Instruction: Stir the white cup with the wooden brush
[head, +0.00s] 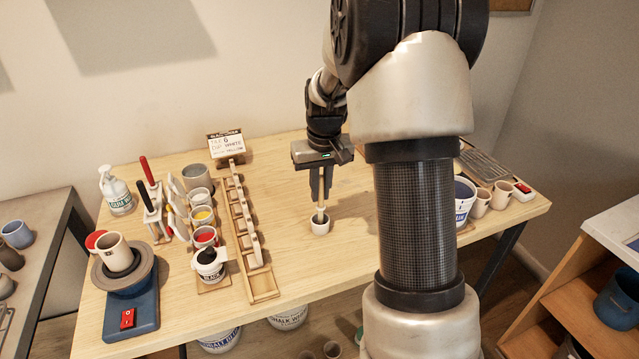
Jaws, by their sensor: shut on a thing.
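Left of the cup are a wooden rack (262,284) with upright pieces and several glaze cups, among them one with yellow (202,216). A pottery wheel (130,313) stands at the front left. Mugs (501,194) stand at the right. The table around the cup is clear.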

